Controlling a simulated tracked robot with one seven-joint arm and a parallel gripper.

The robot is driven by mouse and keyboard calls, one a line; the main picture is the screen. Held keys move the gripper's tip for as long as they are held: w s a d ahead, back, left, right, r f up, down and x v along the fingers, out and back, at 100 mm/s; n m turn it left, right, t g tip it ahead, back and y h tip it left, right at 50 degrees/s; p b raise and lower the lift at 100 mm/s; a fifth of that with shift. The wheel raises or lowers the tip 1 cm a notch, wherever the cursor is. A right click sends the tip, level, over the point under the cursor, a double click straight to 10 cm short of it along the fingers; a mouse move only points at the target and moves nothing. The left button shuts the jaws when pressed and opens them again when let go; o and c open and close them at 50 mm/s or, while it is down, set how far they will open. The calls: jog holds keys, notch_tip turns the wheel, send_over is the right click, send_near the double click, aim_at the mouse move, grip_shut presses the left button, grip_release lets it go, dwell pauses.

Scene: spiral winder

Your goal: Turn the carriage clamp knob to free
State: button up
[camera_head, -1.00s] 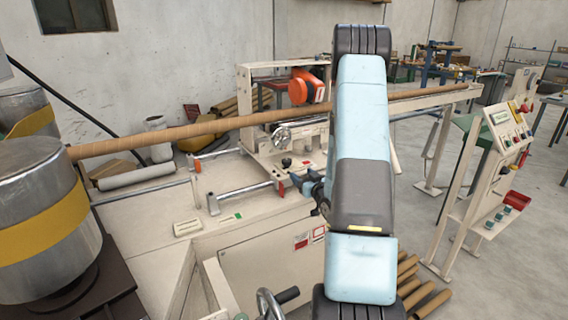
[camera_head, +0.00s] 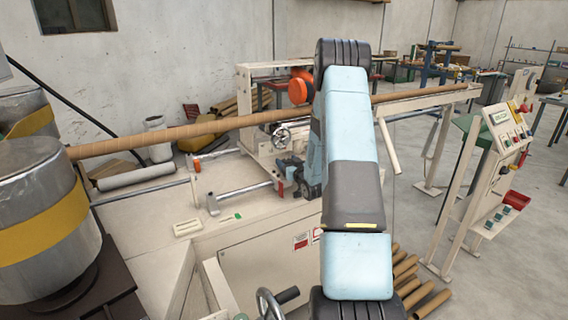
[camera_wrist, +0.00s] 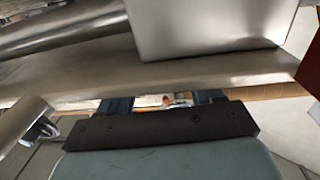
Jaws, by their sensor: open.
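The cream carriage (camera_head: 262,150) stands on the rails of the winder, with a metal handwheel (camera_head: 281,135) on its front. My gripper (camera_head: 284,168) is at the carriage's lower front, just below the handwheel. The small black knob on the carriage base is hidden behind my gripper in the head view, so I cannot tell its setting. In the wrist view my gripper (camera_wrist: 162,102) shows its two dark blue fingers apart, partly covered by a black bar. Whether they touch anything cannot be told.
A long brown tube (camera_head: 185,132) runs across above the rails. A rail (camera_head: 240,191) with an end bracket lies left of my gripper. A control panel (camera_head: 508,125) stands at right. In the wrist view a large metal block (camera_wrist: 205,28) fills the space beyond the fingers.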

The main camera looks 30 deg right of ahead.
jog(key=shift+w, duration=0.5)
jog(key=c, duration=1)
jog(key=shift+o, duration=0.2)
jog(key=shift+n+g+y, duration=0.3)
jog(key=shift+n+y, duration=0.85)
jog(key=shift+y, duration=0.6)
jog(key=shift+n+g+y, duration=0.3)
jog(key=shift+n+y, duration=0.85)
jog(key=shift+y, duration=0.6)
jog(key=o, duration=1)
jog(key=shift+c, duration=0.2)
